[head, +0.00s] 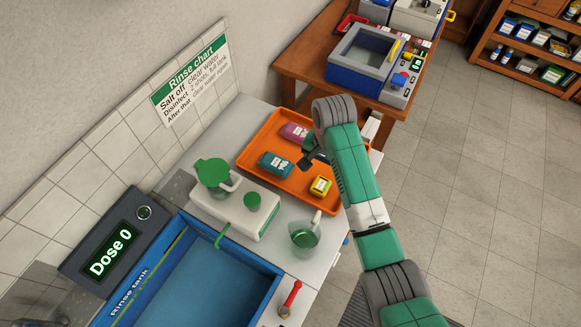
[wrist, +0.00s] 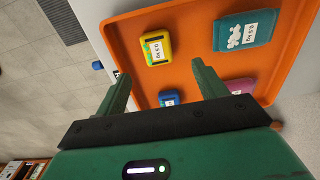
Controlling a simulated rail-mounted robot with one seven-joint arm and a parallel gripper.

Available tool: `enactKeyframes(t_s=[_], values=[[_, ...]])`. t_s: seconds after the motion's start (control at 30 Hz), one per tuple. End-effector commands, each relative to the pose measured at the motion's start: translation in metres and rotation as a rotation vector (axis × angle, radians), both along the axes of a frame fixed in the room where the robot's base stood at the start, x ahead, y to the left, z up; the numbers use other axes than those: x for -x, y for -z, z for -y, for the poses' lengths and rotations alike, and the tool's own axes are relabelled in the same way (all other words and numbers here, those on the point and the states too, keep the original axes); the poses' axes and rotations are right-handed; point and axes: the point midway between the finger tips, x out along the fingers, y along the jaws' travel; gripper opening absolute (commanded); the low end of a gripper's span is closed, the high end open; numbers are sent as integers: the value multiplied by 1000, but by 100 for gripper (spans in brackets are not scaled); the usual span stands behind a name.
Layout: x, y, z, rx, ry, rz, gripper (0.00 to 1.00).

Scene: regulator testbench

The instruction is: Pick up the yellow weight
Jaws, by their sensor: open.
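The yellow weight (head: 320,186) lies on the orange tray (head: 252,157), near its right front edge. In the wrist view the yellow weight (wrist: 147,36) has a white label and lies just beyond the fingertips. My gripper (head: 308,160) is over the tray, behind the yellow weight in the head view. In the wrist view my gripper (wrist: 162,72) is open, its two green fingers apart with nothing held between them. The yellow weight is apart from both fingers.
A teal weight (head: 276,164) and a pink weight (head: 295,132) share the tray. A blue weight (wrist: 168,96) shows between the fingers, farther down. A clear jug (head: 304,236), a white dosing unit (head: 236,212) and the blue rinse tank (head: 205,290) stand in front.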

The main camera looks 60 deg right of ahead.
Motion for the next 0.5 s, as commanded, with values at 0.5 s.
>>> enactKeyframes(t_s=[0.5], values=[[4,37,3,-8,10,-12,71]])
